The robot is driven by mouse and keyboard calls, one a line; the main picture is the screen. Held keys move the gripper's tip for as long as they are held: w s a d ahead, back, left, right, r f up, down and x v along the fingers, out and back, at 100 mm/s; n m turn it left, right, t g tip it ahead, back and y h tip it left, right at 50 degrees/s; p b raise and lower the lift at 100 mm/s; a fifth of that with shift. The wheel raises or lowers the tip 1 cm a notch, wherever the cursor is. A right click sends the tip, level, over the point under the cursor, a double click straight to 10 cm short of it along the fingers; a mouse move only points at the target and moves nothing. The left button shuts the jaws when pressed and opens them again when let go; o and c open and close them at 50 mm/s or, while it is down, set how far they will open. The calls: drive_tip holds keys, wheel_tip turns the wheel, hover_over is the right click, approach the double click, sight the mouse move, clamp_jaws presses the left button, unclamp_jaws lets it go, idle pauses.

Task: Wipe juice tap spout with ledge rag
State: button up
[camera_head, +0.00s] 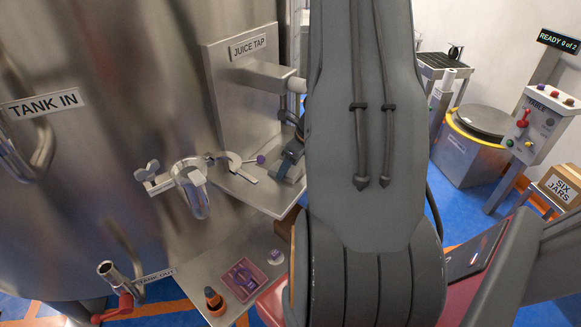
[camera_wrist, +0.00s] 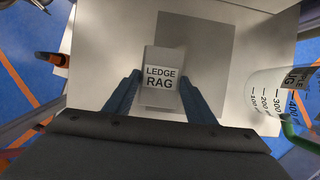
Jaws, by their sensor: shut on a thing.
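The ledge rag (camera_wrist: 162,57), a small grey block with a white label, sits between the two blue fingers of my gripper (camera_wrist: 160,76) in the wrist view. My gripper is shut on it. A pale flat surface lies behind the rag. In the head view my gripper (camera_head: 291,158) shows only partly beside my arm, over the right side of the metal ledge (camera_head: 240,187); the rag cannot be made out there. The juice tap (camera_head: 262,77) sticks out from its labelled steel panel above the ledge. Its spout end is partly hidden behind my arm.
A clear measuring jug (camera_wrist: 270,97) with a green handle stands at the right in the wrist view. A C-shaped metal piece (camera_head: 236,165) is on the ledge's left. My arm hides the middle.

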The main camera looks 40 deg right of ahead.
drive_tip(key=shift+s+a+f, duration=0.15)
drive_tip(key=shift+a, duration=0.1)
drive_tip(key=shift+w+a, duration=0.15)
drive_tip(key=shift+w, duration=0.25)
drive_tip(key=shift+w+a+p, duration=0.2)
drive_tip(key=shift+w+p, duration=0.4)
drive_tip(key=shift+w, duration=0.35)
drive_tip(key=d, duration=0.1)
drive_tip(key=d+p, duration=0.1)
drive_tip(key=w+d+p, duration=0.1)
drive_tip(key=shift+d+r, duration=0.1)
drive_tip(key=shift+r, duration=0.2)
drive_tip(key=shift+w+d+f+p, duration=0.1)
drive_tip(key=shift+w+d+p, duration=0.1)
drive_tip(key=shift+d+p, duration=0.4)
drive_tip(key=shift+w+d+p, duration=0.15)
drive_tip(key=shift+d+p, duration=0.3)
drive_tip(key=shift+d, duration=0.35)
drive_tip(key=shift+w+d+f+p, duration=0.1)
drive_tip(key=shift+w+d+p, duration=0.1)
drive_tip(key=shift+d+p, duration=0.4)
drive_tip(key=shift+w+d+r+p, duration=0.15)
drive_tip(key=shift+d+p, duration=0.1)
drive_tip(key=shift+d, duration=0.4)
drive_tip(key=shift+w+d+f+p, duration=0.1)
drive_tip(key=shift+w+d+p, duration=0.15)
drive_tip(key=shift+d, duration=0.35)
drive_tip(key=shift+w+d+r+p, duration=0.1)
drive_tip(key=shift+d+p, duration=0.2)
drive_tip(key=shift+d, duration=0.35)
